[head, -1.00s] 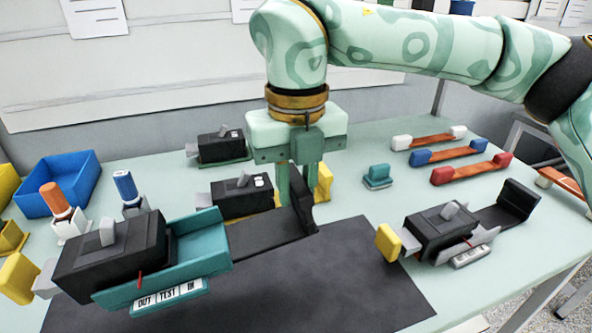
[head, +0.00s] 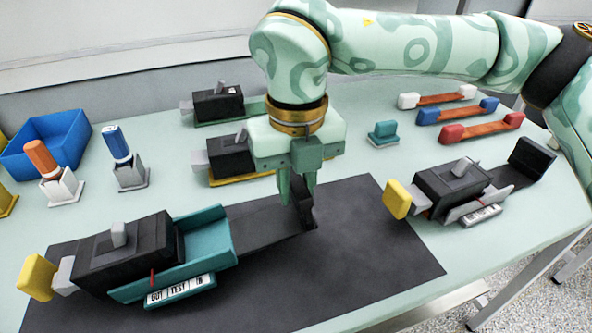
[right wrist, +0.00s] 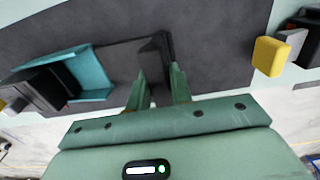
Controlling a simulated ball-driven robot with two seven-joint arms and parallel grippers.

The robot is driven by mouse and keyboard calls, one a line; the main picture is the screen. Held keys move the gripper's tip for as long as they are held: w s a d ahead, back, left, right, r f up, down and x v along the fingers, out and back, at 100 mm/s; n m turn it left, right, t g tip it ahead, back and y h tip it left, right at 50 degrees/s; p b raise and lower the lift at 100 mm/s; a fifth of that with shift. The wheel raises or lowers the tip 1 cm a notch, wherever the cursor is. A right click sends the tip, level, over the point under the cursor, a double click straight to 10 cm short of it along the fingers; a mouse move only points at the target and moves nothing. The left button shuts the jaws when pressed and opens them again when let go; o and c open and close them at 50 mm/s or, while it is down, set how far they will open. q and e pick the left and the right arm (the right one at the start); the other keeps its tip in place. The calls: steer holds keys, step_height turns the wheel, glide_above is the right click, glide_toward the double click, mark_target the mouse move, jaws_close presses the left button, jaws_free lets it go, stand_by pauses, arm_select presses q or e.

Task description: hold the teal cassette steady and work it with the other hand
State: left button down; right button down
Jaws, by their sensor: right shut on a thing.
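The teal cassette (head: 208,238) lies on the dark mat (head: 365,270). It has a black block with a grey lever, a teal tray, a label strip reading OUT, TEST, IN and a yellow end piece at its left. A flat black rail runs right to an upright black end plate (head: 305,212). My right gripper (head: 303,192) points down and is shut on this end plate. In the right wrist view the fingers (right wrist: 160,84) reach to the end plate (right wrist: 167,52), with the teal tray (right wrist: 92,72) to the left. My left gripper is out of view.
A similar grey cassette (head: 455,188) stands right of the mat; two more (head: 218,103) stand behind. Orange and blue pegs (head: 118,143) stand in holders near a blue bin (head: 48,140). Coloured bars (head: 480,132) lie at the back right. The mat's front right is clear.

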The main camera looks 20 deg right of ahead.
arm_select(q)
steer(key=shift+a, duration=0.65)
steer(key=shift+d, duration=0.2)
